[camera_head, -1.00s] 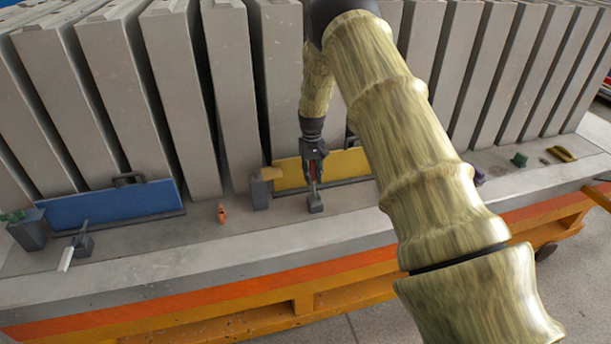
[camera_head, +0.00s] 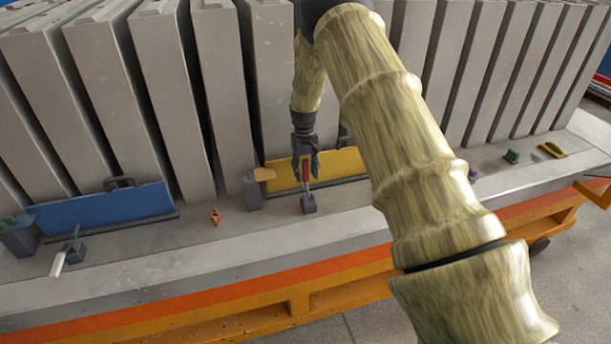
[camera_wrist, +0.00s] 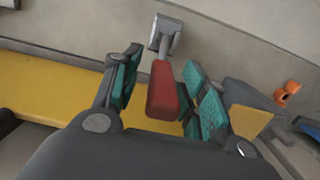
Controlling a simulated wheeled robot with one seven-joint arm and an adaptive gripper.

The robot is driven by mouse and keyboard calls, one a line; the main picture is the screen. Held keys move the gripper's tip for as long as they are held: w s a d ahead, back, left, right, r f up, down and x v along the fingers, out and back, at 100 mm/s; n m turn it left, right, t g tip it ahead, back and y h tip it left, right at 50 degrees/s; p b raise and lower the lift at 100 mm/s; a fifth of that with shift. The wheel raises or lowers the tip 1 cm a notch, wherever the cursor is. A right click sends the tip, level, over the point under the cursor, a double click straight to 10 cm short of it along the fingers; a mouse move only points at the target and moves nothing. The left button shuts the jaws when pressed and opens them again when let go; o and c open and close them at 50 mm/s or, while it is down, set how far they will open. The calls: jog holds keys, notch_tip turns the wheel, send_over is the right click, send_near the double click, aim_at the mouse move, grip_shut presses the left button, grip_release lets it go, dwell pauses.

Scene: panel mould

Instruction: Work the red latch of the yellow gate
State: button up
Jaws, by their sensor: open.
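The yellow gate (camera_head: 341,163) stands on the ledge in front of the grey panels, partly hidden by my arm. It also shows in the wrist view (camera_wrist: 45,92). The red latch handle (camera_wrist: 163,92) rises from a small grey base (camera_wrist: 166,36). In the head view the red handle (camera_head: 305,172) stands over its base (camera_head: 308,204). My gripper (camera_wrist: 158,88) is open, with its green-padded fingers on either side of the red handle. A gap shows between handle and pads. In the head view my gripper (camera_head: 304,172) reaches down in front of the gate.
A grey block (camera_head: 253,192) stands at the gate's left end. A yellow object (camera_head: 552,149) and a green object (camera_head: 511,156) lie at far right.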

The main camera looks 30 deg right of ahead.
notch_tip(320, 180, up, 10)
jog(key=w, duration=0.1)
jog(key=shift+d, duration=0.15)
jog(key=shift+f, duration=0.1)
dwell(0.7)
